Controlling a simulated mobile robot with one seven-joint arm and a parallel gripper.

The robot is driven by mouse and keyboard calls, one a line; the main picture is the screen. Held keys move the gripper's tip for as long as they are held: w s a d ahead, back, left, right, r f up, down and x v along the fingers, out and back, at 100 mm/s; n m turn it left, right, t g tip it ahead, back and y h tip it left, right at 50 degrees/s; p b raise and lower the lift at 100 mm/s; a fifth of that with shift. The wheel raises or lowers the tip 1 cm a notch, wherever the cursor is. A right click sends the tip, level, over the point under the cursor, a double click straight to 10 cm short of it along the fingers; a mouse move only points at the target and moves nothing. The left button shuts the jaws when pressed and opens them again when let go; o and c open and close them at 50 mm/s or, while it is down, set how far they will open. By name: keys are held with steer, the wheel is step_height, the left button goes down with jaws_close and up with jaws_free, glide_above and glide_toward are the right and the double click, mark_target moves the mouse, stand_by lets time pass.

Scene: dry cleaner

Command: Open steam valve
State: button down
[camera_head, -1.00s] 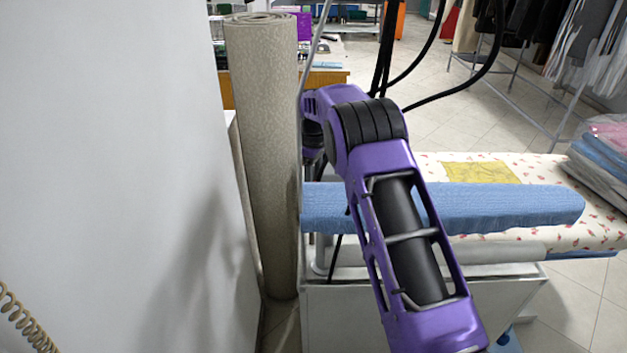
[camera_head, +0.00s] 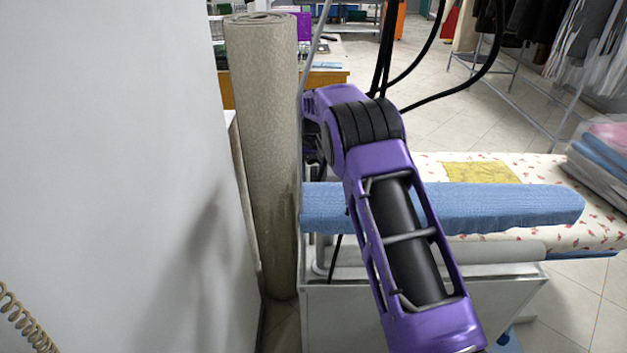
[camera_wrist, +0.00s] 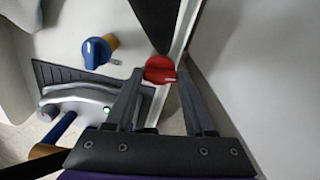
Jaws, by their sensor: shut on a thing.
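In the wrist view, a red valve knob (camera_wrist: 160,66) sits between the tips of my gripper (camera_wrist: 161,74). The two dark fingers are shut on its sides. A blue knob (camera_wrist: 97,53) with a white mark stands to the left on the pale machine panel (camera_wrist: 65,30), apart from the fingers. The panel is close to a pale edge on the right. In the head view, my purple arm reaches away past the ironing board, and my gripper and both knobs are hidden there.
A tall rolled carpet (camera_head: 262,150) stands left of my arm, beside a white wall (camera_head: 110,170). A blue sleeve board (camera_head: 490,207) and a flowered ironing board (camera_head: 570,230) lie behind my forearm and to its right. Black hoses (camera_head: 480,75) hang above.

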steer(key=shift+m, duration=1.1)
steer(key=shift+c, duration=1.3)
jaws_free()
step_height(320, 180, up, 18)
steer(key=shift+f, duration=0.25)
